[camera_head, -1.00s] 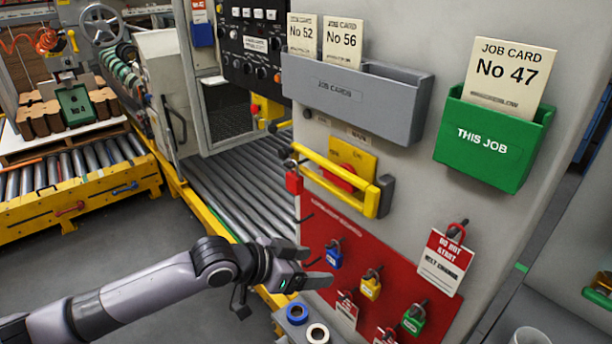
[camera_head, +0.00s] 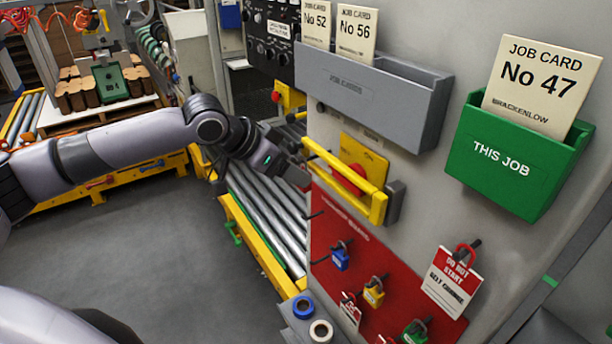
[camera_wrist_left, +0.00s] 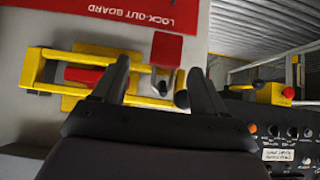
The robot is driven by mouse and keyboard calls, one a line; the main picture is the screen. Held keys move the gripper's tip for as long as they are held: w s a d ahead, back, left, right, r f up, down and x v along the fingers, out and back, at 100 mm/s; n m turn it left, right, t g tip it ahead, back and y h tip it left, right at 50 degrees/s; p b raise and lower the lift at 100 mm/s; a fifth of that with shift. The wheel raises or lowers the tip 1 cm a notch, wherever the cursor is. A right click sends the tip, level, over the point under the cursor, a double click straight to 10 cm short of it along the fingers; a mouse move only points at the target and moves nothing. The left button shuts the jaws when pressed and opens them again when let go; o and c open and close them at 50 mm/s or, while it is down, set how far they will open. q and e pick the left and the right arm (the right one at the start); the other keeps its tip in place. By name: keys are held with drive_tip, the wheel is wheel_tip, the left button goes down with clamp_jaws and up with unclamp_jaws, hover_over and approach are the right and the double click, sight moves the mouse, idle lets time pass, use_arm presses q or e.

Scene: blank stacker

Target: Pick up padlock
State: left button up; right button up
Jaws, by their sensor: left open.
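A red padlock (camera_wrist_left: 166,49) hangs by the end of the yellow bar handle (camera_wrist_left: 150,97) in the left wrist view. My left gripper (camera_wrist_left: 158,68) is open, with its fingertips on either side of the padlock's line; I cannot tell whether they touch it. In the head view, my left gripper (camera_head: 296,166) is at the left end of the yellow handle (camera_head: 345,182) and mostly hides the red padlock. Blue (camera_head: 340,258), yellow (camera_head: 374,292) and green (camera_head: 414,332) padlocks hang on the red lock-out board (camera_head: 335,220). My right gripper is not in view.
A grey job card holder (camera_head: 370,90) and a green one (camera_head: 515,160) stick out from the panel above and to the right. A roller conveyor (camera_head: 262,215) runs beside the panel. A red-and-white tag (camera_head: 452,280) hangs at the board's right.

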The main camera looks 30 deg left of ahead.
use_arm(q)
drive_tip(key=shift+a+p+x, duration=0.15)
drive_tip(key=shift+p+x, duration=0.05)
drive_tip(key=shift+x, duration=1.1)
drive_tip(key=shift+a+p+x, duration=0.15)
drive_tip(key=shift+x, duration=1.2)
drive_tip(key=shift+f, duration=0.1)
drive_tip(key=c, duration=1.1)
